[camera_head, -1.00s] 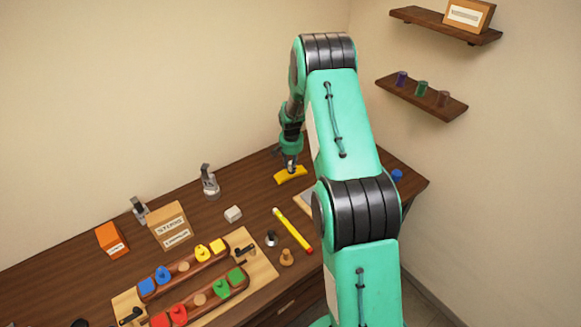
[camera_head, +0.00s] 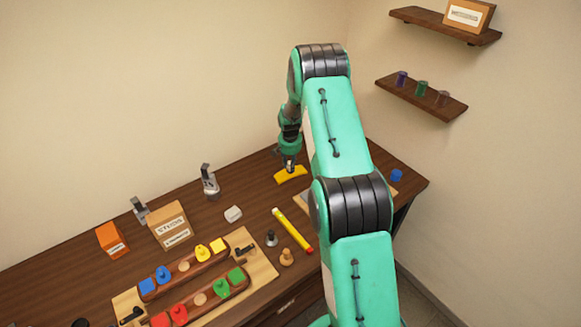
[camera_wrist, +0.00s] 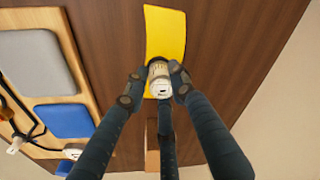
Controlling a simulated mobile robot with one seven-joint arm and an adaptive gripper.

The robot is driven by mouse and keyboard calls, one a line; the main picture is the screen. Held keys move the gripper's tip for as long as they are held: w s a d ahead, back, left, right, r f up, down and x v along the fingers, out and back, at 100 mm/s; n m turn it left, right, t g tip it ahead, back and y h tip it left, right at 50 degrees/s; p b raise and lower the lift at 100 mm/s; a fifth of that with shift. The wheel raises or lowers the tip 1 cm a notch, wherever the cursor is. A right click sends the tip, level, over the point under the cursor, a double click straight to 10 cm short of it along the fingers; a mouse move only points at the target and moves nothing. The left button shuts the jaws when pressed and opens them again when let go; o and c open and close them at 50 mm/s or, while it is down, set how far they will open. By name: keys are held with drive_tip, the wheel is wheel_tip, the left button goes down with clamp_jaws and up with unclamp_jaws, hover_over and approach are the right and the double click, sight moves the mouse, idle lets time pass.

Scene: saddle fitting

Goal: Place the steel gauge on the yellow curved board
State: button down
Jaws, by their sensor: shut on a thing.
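The yellow curved board (camera_head: 291,175) lies on the wooden table near its back edge. It also shows at the top centre of the wrist view (camera_wrist: 165,32). My gripper (camera_wrist: 157,82) is shut on the steel gauge (camera_wrist: 159,87), a short metal cylinder with a pale end. The gauge overlaps the near end of the yellow board in the wrist view. In the head view my gripper (camera_head: 289,166) is right over the board, and the gauge is small there. I cannot tell whether the gauge touches the board.
A wooden panel with a grey pad (camera_wrist: 38,62) and a blue pad (camera_wrist: 65,121) lies beside the yellow board. Bare table surrounds the yellow board.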

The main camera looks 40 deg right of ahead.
sight(290, 173)
drive_tip(key=shift+f, duration=0.5)
drive_tip(key=shift+f, duration=0.2)
drive_tip(key=c, duration=1.4)
unclamp_jaws()
drive_tip(key=shift+c, duration=0.2)
drive_tip(key=shift+r, duration=0.25)
wheel_tip(290, 173, up, 12)
drive_tip(key=s+a, duration=0.1)
drive_tip(key=shift+s+f, duration=0.15)
